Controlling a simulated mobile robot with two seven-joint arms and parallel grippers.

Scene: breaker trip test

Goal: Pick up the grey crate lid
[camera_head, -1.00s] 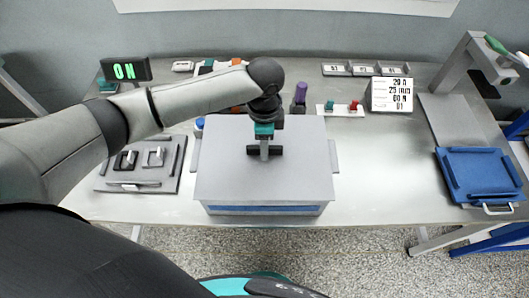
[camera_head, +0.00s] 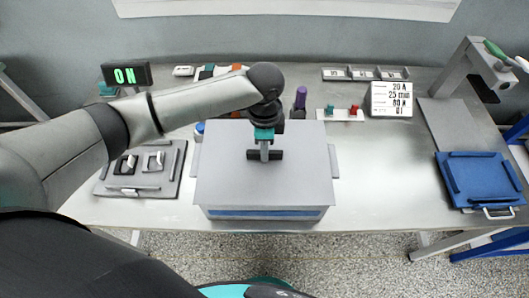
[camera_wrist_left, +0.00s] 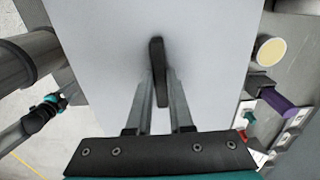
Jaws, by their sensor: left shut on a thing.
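The grey crate lid (camera_head: 225,180) lies flat on top of the crate (camera_head: 265,213), whose blue band shows below the lid's front edge. The lid has a dark bar handle (camera_head: 279,155) standing near its middle. My left gripper (camera_head: 264,155) comes down from above and is shut on that handle. In the left wrist view the two fingers (camera_wrist_left: 160,100) close around the dark handle (camera_wrist_left: 157,60), with the pale lid (camera_wrist_left: 105,40) behind it. Whether the lid is lifted off the crate at all, I cannot tell.
The crate stands at the table's front edge. Left of it is a grey fixture (camera_head: 145,170); behind it a purple-topped item (camera_head: 300,98) and a small switch stand (camera_head: 340,114). A sign (camera_head: 390,99) and a blue tray (camera_head: 478,178) are to the right, with bare table between.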

